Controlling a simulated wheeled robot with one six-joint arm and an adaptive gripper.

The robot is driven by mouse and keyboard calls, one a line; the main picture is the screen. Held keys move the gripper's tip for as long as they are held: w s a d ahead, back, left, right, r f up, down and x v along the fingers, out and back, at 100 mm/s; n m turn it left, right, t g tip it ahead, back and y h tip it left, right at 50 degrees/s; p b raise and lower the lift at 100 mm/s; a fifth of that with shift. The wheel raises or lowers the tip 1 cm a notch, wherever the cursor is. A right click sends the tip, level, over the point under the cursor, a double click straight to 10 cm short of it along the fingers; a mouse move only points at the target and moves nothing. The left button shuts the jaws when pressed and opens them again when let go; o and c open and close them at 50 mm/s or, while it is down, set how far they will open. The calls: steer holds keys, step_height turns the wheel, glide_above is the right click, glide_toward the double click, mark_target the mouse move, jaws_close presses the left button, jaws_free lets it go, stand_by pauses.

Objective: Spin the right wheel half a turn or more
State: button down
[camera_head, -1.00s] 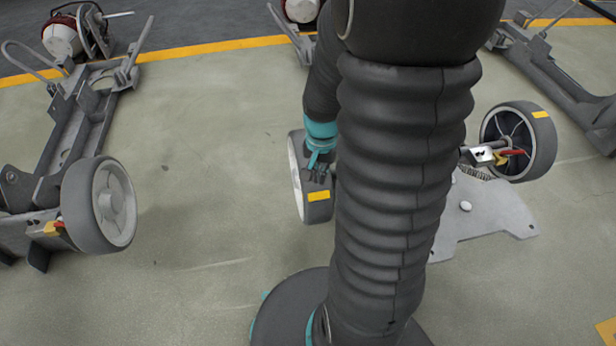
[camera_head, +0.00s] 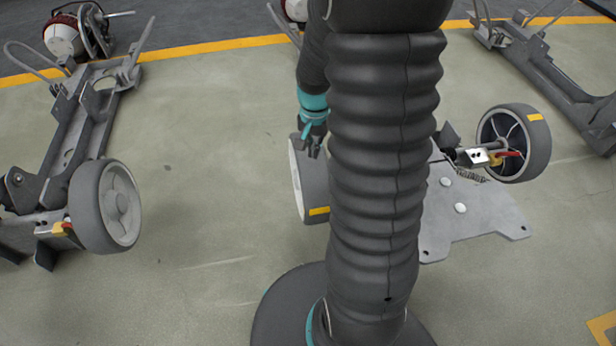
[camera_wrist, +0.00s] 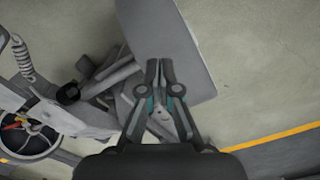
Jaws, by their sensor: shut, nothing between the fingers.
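The middle chassis has two grey wheels. The near wheel (camera_head: 315,190) has a yellow mark low on its tread and is partly hidden by my arm in the head view. The far wheel (camera_head: 520,143), with a yellow mark on top, is at the right; it also shows at the left of the wrist view (camera_wrist: 28,140). My gripper (camera_head: 313,150) is shut and empty at the top of the near wheel. In the wrist view, my gripper (camera_wrist: 159,66) overlaps that wheel's grey tread (camera_wrist: 175,35); whether they touch I cannot tell.
The chassis plate (camera_head: 480,215) lies low on the floor behind my arm. Another chassis (camera_head: 75,130) with a wheel (camera_head: 106,205) stands at the left, and one (camera_head: 545,75) at the upper right. The floor between the left chassis and the near wheel is clear.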

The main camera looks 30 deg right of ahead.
steer(key=w+d, duration=0.1)
steer(key=w, duration=0.3)
steer(key=w+d+p, duration=0.1)
steer(key=w, duration=0.3)
steer(key=w+d+p, duration=0.1)
steer(key=w, duration=0.3)
steer(key=shift+d, duration=0.2)
steer(key=shift+s, duration=0.1)
steer(key=shift+f+b, duration=1.35)
steer(key=shift+f, duration=0.7)
steer(key=s+a+r, duration=0.2)
steer(key=s, duration=0.7)
steer(key=s+a+r+p, duration=0.1)
steer(key=s+a+r, duration=0.1)
steer(key=s, duration=0.7)
steer(key=shift+s+a, duration=0.15)
steer(key=shift+a, duration=0.5)
